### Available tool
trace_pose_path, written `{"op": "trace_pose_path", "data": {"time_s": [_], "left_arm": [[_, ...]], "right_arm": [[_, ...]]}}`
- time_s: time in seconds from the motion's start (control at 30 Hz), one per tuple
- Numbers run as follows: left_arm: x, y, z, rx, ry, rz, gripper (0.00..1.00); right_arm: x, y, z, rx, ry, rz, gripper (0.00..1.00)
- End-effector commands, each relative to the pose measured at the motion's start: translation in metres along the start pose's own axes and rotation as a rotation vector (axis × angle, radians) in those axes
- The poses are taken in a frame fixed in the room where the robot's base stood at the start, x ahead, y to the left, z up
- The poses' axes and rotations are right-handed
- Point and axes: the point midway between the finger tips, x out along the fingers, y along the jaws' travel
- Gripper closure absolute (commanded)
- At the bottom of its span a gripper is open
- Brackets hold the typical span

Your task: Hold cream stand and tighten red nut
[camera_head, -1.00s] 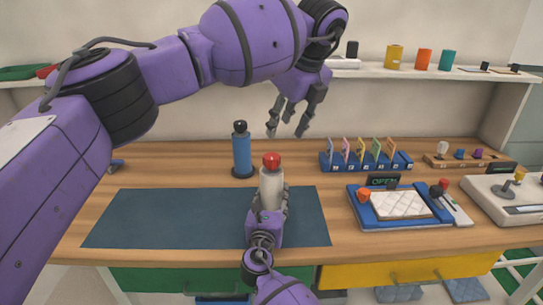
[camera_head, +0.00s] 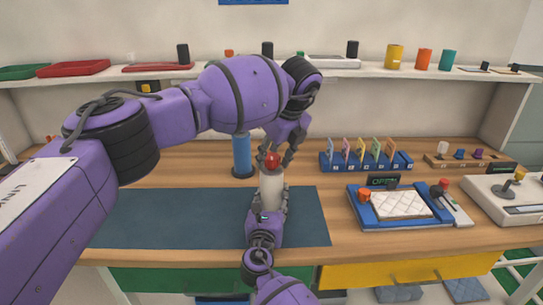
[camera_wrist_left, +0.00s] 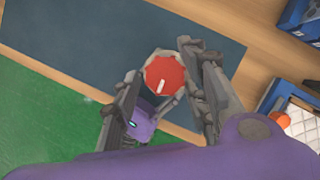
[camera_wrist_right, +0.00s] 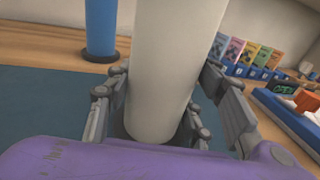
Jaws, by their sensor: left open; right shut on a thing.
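The cream stand (camera_head: 271,192) stands upright on the dark mat, with the red nut (camera_head: 272,160) on its top. My right gripper (camera_head: 268,210) is shut on the cream stand from the front; the stand fills the space between its fingers in the right wrist view (camera_wrist_right: 165,75). My left gripper (camera_head: 275,158) comes from above with its fingers open on either side of the red nut. In the left wrist view the nut (camera_wrist_left: 164,75) shows a white mark and lies between the open fingers. I cannot tell whether the fingers touch it.
A blue stand (camera_head: 242,155) is close behind the cream one, partly hidden by my left arm. A card rack (camera_head: 365,162) and a blue tray with a white quilted pad (camera_head: 400,205) are at the right. The dark mat (camera_head: 160,220) is clear on its left.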

Motion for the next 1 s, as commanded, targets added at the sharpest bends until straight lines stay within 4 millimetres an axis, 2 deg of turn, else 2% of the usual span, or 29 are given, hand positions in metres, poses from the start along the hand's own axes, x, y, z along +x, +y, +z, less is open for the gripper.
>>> {"op": "trace_pose_path", "data": {"time_s": [0.1,0.4,0.73,1.0], "left_arm": [[-0.0009,-0.0001,0.0001,0.0,0.0,0.0,0.59],[-0.0008,0.0005,0.0001,0.0,0.001,0.001,0.98],[0.0001,0.0021,0.0009,0.045,0.002,-0.015,0.98],[0.0016,0.0049,0.0028,0.206,0.003,-0.08,0.98]], "right_arm": [[0.0006,0.001,0.0047,0.001,-0.007,0.001,1.0],[0.001,0.0,0.0044,0.002,-0.006,-0.001,1.0],[0.0016,-0.0018,0.0038,0.004,-0.005,-0.004,1.0],[0.0019,-0.0028,0.0035,0.005,-0.004,-0.006,1.0]]}}
